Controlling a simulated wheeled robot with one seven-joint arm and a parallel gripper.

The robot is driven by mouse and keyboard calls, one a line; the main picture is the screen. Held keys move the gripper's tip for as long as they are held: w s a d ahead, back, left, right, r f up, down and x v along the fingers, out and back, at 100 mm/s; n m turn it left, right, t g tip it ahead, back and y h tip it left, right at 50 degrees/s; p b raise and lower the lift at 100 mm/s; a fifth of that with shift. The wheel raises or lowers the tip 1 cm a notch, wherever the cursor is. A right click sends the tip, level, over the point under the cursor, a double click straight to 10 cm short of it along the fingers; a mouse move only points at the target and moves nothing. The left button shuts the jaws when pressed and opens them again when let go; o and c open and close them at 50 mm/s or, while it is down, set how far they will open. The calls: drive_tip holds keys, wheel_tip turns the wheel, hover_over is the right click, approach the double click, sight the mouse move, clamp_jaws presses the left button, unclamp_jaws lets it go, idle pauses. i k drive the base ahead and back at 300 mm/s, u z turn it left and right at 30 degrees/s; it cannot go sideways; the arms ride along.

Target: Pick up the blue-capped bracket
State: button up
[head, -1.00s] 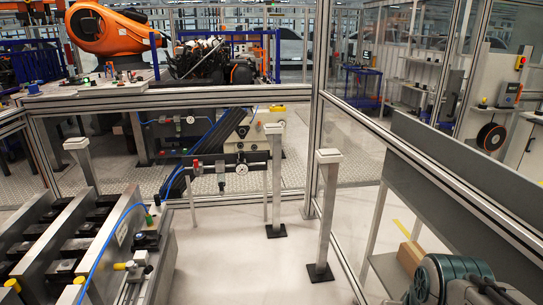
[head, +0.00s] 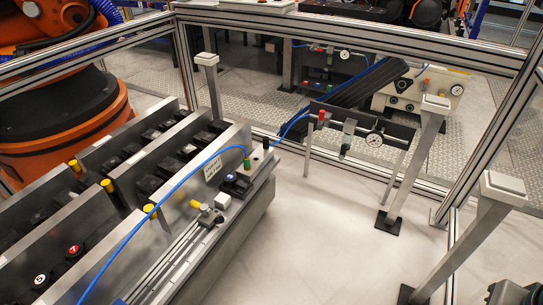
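I cannot clearly make out a blue-capped bracket. A small black fitting with a bluish top (head: 236,184) sits on the right edge of the metal fixture bench (head: 240,220); I cannot tell whether it is the bracket. A small blue spot (head: 118,301) shows at the bottom edge, cut off by the frame. My gripper is not in view.
Metal plates with black blocks and yellow knobs (head: 150,210) fill the left. A blue hose (head: 165,195) arches over the bench. White-capped posts (head: 435,105) stand to the right. An orange robot base (head: 70,105) stands beyond the rail.

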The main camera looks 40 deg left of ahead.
sight(235, 187)
drive_tip(key=u, duration=0.4)
drive_tip(key=i, duration=1.5)
drive_tip(key=u, duration=1.55)
drive_tip(key=i, duration=1.45)
drive_tip(key=u, duration=0.85)
drive_tip(key=i, duration=0.3)
drive_tip(key=u, duration=0.05)
